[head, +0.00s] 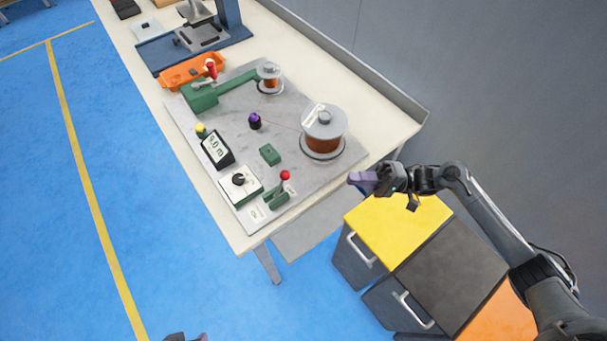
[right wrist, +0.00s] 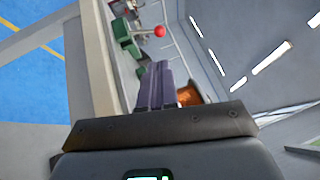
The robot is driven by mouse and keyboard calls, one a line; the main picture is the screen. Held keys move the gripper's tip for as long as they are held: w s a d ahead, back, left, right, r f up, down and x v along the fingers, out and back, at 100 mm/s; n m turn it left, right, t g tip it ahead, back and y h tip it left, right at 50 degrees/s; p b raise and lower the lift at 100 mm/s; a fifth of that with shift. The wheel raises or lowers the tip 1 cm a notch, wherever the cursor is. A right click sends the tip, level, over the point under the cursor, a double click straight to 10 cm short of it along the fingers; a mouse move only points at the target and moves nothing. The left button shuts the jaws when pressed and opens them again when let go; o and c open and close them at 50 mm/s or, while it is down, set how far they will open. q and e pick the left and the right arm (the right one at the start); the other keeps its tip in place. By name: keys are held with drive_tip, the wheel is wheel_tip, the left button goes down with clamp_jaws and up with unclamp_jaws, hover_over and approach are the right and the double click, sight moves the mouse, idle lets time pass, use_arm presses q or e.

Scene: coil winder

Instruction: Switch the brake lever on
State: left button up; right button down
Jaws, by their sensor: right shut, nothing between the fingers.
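The coil winder is a grey plate (head: 190,127) on a pale table. Its brake lever (head: 285,177) has a red ball knob and rises from a green base (head: 276,200) near the plate's front right edge. In the right wrist view the red knob (right wrist: 160,31) shows beyond the fingers, beside the green base (right wrist: 124,35). My right gripper (head: 355,179) is shut and empty, to the right of the lever, off the table's edge and apart from it. Its purple fingers show in the right wrist view (right wrist: 160,75). A small part at the bottom edge may be my left gripper (head: 187,337).
A large copper spool (head: 323,143) stands behind the lever, a smaller spool (head: 271,85) at the far end. A control box with a black knob (head: 240,185) is left of the lever. Yellow, dark and orange cabinets (head: 400,228) stand below my right arm. A grey wall is at right.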

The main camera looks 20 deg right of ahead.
drive_tip(key=b, duration=0.2)
approach(281, 185)
drive_tip(key=r, duration=0.1)
drive_tip(key=w+a+r, duration=0.2)
use_arm(q)
drive_tip(key=shift+f, duration=0.95)
use_arm(e)
drive_tip(key=shift+x, duration=1)
use_arm(q)
drive_tip(key=shift+r, duration=0.1)
use_arm(e)
drive_tip(key=shift+r, duration=0.15)
